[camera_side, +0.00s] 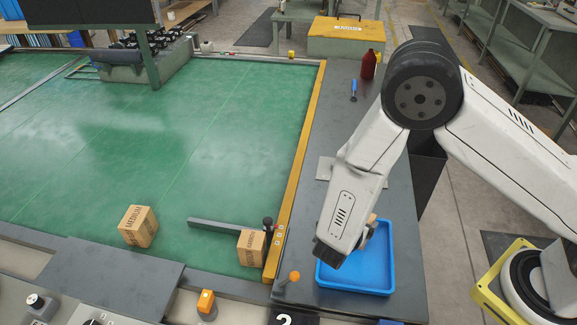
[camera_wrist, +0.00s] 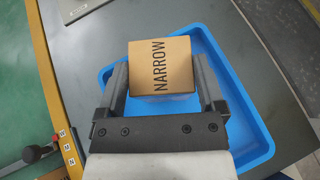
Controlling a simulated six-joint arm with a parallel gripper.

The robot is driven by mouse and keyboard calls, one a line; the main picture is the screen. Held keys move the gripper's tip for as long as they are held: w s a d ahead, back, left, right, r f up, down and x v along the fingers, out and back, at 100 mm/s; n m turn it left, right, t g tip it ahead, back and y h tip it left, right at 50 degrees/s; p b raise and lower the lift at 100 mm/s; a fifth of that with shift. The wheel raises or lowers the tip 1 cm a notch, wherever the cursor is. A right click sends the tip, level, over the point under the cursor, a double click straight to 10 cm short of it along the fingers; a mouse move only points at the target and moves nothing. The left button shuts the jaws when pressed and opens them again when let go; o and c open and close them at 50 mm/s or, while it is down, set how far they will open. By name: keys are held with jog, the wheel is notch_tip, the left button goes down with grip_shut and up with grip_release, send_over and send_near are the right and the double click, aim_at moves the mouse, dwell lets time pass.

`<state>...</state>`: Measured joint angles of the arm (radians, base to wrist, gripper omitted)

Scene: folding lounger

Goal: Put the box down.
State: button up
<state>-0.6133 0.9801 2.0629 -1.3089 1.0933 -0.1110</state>
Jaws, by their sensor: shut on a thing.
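The box (camera_wrist: 161,66) is tan cardboard with NARROW printed on its top face. It sits between the two fingers of my gripper (camera_wrist: 160,72), which are shut on its sides. In the side view, only a small tan piece of the box (camera_side: 370,229) shows past my arm, and the fingers are mostly hidden. The box is over the blue tray (camera_side: 390,262), towards its far end. The tray's floor and walls also show around the box in the wrist view (camera_wrist: 250,125). I cannot tell whether the box touches the tray floor.
Two boxes marked MEDIUM, one (camera_side: 138,226) and another (camera_side: 251,248), stand on the green belt (camera_side: 190,140). A dark bar (camera_side: 222,228) lies across the belt beside the yellow rail (camera_side: 300,165). A red bottle (camera_side: 368,65) and a blue-handled tool (camera_side: 354,90) are on the grey table.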

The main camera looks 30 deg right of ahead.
jog(key=shift+f, duration=0.15)
jog(key=o, duration=1.1)
jog(key=shift+r, duration=0.2)
jog(key=v, duration=1.2)
jog(key=shift+d, duration=0.1)
